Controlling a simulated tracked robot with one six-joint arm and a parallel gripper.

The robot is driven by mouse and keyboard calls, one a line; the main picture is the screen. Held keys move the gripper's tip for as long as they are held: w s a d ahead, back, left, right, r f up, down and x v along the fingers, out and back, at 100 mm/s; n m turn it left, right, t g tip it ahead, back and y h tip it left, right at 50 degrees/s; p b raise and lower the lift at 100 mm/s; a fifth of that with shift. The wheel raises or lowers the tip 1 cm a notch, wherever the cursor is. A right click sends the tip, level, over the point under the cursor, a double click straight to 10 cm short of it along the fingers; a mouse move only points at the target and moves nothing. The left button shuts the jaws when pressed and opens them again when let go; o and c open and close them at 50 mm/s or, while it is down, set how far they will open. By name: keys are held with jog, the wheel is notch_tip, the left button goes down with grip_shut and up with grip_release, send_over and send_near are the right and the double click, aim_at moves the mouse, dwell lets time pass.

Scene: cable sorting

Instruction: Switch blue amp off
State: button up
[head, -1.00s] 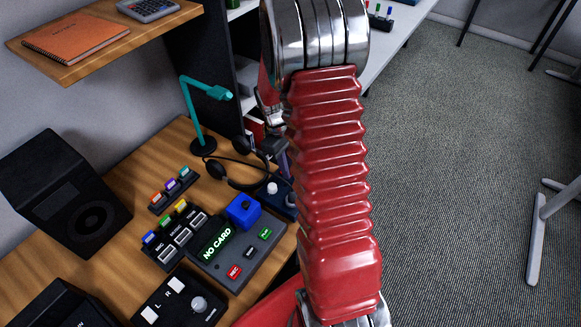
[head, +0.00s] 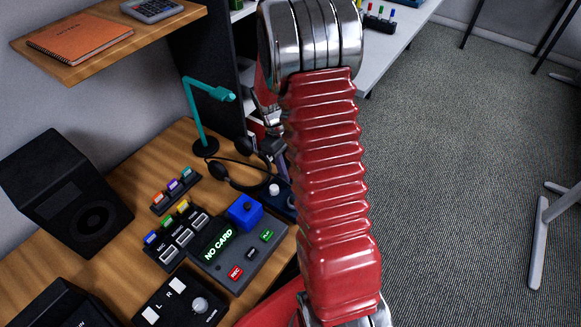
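A dark blue box with a pale round knob (head: 274,190) stands at the desk's right edge, partly hidden behind my red arm; it may be the blue amp. Its switch cannot be made out. My gripper (head: 270,125) shows only in part, as metal pieces behind the left edge of my arm, above and beyond the dark blue box. Its fingertips are not clear, and I cannot tell whether it holds anything.
Black headphones (head: 216,172) lie beside the dark blue box, near a teal lamp (head: 197,115). The grey recorder (head: 232,265), a switch panel (head: 176,240) and black speakers (head: 68,198) crowd the desk. Carpet (head: 450,180) is open at right.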

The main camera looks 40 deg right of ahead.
jog(key=shift+r, duration=0.1)
jog(key=v, duration=1.3)
jog(key=shift+r, duration=0.25)
jog(key=shift+w, duration=0.15)
jog(key=s+a+r+m+t, duration=0.2)
jog(key=s+a+r+t, duration=0.2)
jog(key=s+a+r, duration=0.3)
jog(key=s+a+r+m+t+y, duration=0.1)
jog(key=s+a+r+t, duration=0.3)
jog(key=s+a+r, duration=0.3)
jog(key=s+a, duration=0.4)
jog(key=a, duration=0.2)
jog(key=shift+s+m, duration=0.3)
jog(key=shift+m, duration=0.1)
